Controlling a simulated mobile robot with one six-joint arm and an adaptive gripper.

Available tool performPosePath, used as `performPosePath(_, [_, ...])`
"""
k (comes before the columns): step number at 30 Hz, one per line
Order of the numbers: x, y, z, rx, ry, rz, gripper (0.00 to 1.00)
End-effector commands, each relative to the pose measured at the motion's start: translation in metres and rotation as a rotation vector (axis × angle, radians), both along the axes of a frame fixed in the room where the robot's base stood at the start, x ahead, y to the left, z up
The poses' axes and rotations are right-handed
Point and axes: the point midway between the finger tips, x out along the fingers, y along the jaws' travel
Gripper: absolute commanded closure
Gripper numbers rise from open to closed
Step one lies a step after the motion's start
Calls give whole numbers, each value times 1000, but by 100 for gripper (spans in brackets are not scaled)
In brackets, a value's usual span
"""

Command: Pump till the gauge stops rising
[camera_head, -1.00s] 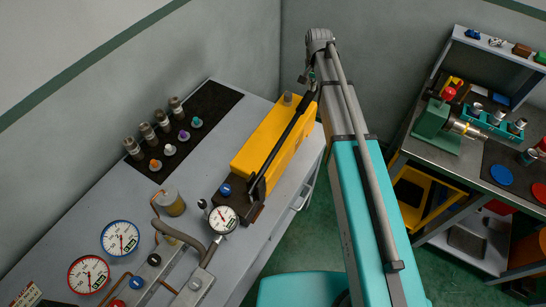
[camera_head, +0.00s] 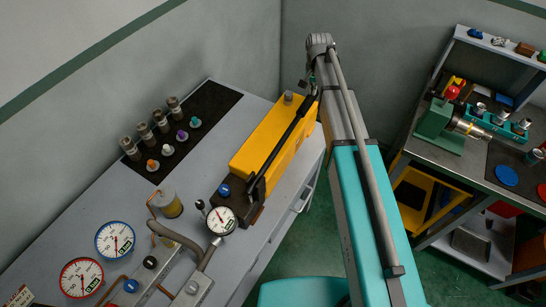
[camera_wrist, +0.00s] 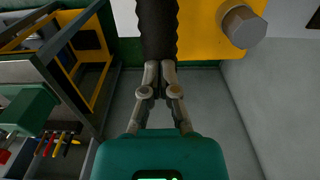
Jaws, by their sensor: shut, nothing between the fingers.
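The yellow hand pump (camera_head: 272,137) lies on the grey bench, with its long black lever (camera_head: 284,143) slanting up toward my gripper (camera_head: 312,84). A small round gauge (camera_head: 221,220) with a white face and red needle stands at the pump's near end; its reading is too small to tell. In the wrist view, my gripper (camera_wrist: 158,70) is shut with nothing between its fingers. Its tips are at the end of the black ribbed lever grip (camera_wrist: 157,28); I cannot tell whether they touch. The yellow pump body (camera_wrist: 203,22) shows behind the grip.
A blue-rimmed gauge (camera_head: 115,239) and a red-rimmed gauge (camera_head: 81,277) are at the bench's left. Several fittings stand on a black mat (camera_head: 211,103). A second bench with a green vise (camera_head: 438,125) stands at right. Walls close the back corner.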

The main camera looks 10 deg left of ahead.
Motion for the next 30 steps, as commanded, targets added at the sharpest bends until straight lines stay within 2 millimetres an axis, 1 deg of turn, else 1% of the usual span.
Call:
performPosePath(1, [1, 0, -7, 0, 0, 0, 100])
performPosePath(6, [2, -1, -17, 0, -1, 0, 100])
performPosePath(12, [3, -1, -24, 0, -1, 0, 100])
performPosePath(23, [1, -2, -23, -1, 3, 0, 100])
performPosePath(26, [0, -2, -19, -2, 4, 0, 100])
performPosePath(30, [-1, -1, -7, -1, 4, 0, 100])
